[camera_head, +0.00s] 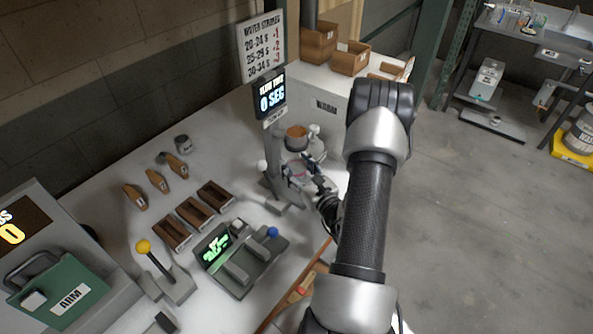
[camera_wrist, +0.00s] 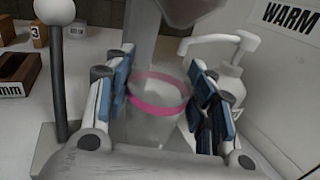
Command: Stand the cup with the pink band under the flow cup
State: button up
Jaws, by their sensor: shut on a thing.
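The cup with the pink band (camera_wrist: 158,92) is translucent and stands upright between the blue pads of my gripper (camera_wrist: 165,100) in the wrist view. My gripper is shut on it. In the head view the cup (camera_head: 295,169) is small, with its pink band just visible, near the stand's base. The flow cup (camera_head: 297,138) is held on the grey stand (camera_head: 272,160) and looks orange inside. In the wrist view the flow cup's grey tapered underside (camera_wrist: 188,10) is above and slightly behind the banded cup. I cannot tell whether the cup touches the base.
A white pump bottle (camera_wrist: 228,75) stands close on the right in the wrist view. A lever with a white ball (camera_wrist: 76,5) rises at the left. Brown wooden blocks (camera_head: 195,213) and a green-lit device (camera_head: 240,258) are on the table at left.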

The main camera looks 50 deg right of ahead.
jog(key=shift+f, duration=0.7)
jog(key=shift+b, duration=0.3)
jog(key=shift+f, duration=0.2)
jog(key=o, duration=0.9)
jog(key=shift+o, duration=0.2)
jog(key=shift+r, duration=0.25)
jog(key=p+v, duration=0.1)
jog(key=v, duration=1.1)
jog(key=shift+d, duration=0.1)
